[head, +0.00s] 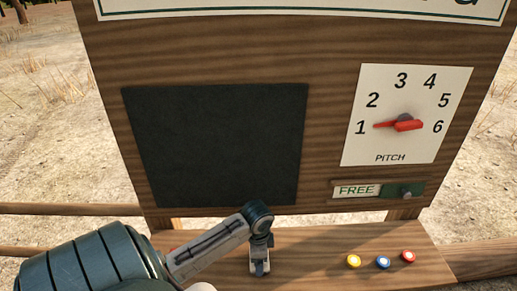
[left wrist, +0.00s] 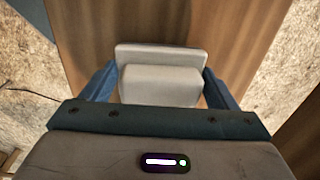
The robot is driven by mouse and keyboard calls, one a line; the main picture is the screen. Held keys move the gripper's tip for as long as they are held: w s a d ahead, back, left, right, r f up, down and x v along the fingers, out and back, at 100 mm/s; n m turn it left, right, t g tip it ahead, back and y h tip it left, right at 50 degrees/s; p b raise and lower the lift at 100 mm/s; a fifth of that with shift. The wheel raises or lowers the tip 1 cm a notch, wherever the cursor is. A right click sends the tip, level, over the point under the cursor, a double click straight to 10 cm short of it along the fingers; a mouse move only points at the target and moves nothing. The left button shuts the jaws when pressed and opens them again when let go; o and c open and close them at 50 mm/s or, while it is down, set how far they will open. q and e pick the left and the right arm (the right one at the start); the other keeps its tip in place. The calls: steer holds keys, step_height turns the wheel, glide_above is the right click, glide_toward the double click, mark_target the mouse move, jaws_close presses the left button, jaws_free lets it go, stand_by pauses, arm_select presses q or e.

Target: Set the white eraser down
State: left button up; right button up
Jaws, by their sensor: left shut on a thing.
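The white eraser (left wrist: 160,86) is a pale two-stepped block in the left wrist view. It sits between the two blue fingers of my left gripper (left wrist: 160,76), which is shut on it. In the head view my left gripper (head: 260,268) points down over the wooden ledge (head: 320,262) below the black panel (head: 220,145). The eraser is mostly hidden there by the gripper. I cannot tell whether it touches the ledge. My right gripper is not in view.
Yellow (head: 353,261), blue (head: 383,262) and red (head: 408,256) round pieces sit on the ledge at right. A pitch dial (head: 405,115) and a FREE sign (head: 357,190) are on the upright board. Bare ledge lies between my gripper and the yellow piece.

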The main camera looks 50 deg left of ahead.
arm_select(q)
steer(key=shift+s+f, duration=0.1)
steer(key=shift+f, duration=0.25)
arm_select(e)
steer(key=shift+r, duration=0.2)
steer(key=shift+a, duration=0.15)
arm_select(q)
steer(key=shift+f, duration=0.1)
steer(key=o, duration=1.1)
steer(key=shift+o, duration=0.2)
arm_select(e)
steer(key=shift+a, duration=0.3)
arm_select(q)
steer(key=r+b, duration=0.1)
steer(key=r, duration=0.4)
steer(key=r+b, duration=0.1)
steer(key=r, duration=0.5)
steer(key=shift+s+d+r+b, duration=0.1)
steer(key=shift+s+b, duration=0.1)
steer(key=shift+b, duration=0.15)
steer(key=shift+d+r, duration=0.1)
steer(key=shift+r, duration=0.45)
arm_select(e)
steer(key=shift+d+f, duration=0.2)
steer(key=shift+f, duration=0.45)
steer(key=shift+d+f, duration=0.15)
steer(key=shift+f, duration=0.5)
